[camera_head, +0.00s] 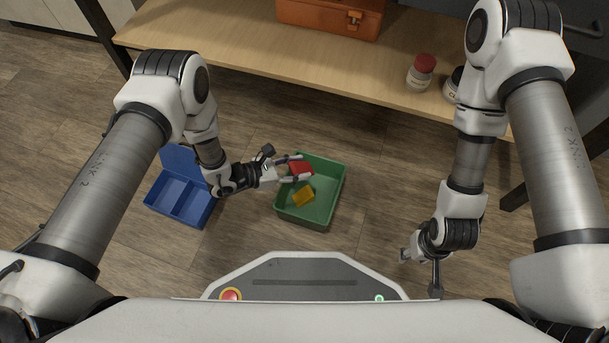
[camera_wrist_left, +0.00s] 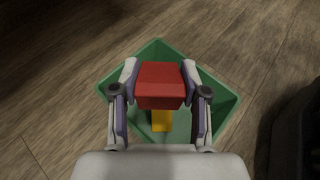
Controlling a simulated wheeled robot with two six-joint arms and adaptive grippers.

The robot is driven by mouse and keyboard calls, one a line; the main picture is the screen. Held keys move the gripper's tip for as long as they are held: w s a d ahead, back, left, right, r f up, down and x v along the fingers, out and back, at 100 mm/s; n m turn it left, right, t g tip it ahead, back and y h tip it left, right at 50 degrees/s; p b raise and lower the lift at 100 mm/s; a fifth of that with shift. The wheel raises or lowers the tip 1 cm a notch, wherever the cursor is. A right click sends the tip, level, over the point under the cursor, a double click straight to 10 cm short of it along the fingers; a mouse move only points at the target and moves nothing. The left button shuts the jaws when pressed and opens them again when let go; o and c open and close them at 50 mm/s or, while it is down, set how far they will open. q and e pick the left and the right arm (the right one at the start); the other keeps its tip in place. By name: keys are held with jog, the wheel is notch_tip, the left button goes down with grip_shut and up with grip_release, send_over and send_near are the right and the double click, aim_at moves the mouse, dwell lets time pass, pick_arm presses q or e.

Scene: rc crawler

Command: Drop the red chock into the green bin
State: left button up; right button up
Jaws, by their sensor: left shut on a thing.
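The red chock (camera_head: 300,168) is held between the fingers of my left gripper (camera_head: 293,169), which is shut on it. In the left wrist view the red chock (camera_wrist_left: 161,84) sits between both fingertips, above the green bin (camera_wrist_left: 222,98). In the head view the green bin (camera_head: 331,200) stands on the floor, and the chock appears over its far left part. A yellow block (camera_head: 304,196) lies inside the bin; it also shows below the chock in the left wrist view (camera_wrist_left: 161,120). My right gripper (camera_head: 420,266) hangs low at the right, its fingers too unclear to judge.
A blue two-compartment box (camera_head: 180,198) with its lid up stands left of the green bin. Behind is a wooden table (camera_head: 240,45) with an orange case (camera_head: 330,17) and a red-lidded jar (camera_head: 421,72). The floor right of the bin is clear.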

pick_arm(q)
jog(key=shift+s+d+f, duration=0.25)
jog(key=shift+d+f, duration=0.05)
jog(key=shift+d, duration=0.15)
jog(key=shift+s+d+f, duration=0.2)
jog(key=shift+d+f, duration=0.05)
jog(key=shift+d, duration=0.2)
jog(key=shift+s+d+f, duration=0.15)
jog(key=shift+d+f, duration=0.05)
jog(key=shift+f, duration=0.05)
notch_tip(320, 180, down, 6)
jog(key=b, duration=0.7)
jog(key=shift+r, duration=0.15)
jog(key=o, duration=1.3)
jog(key=shift+a, duration=0.2)
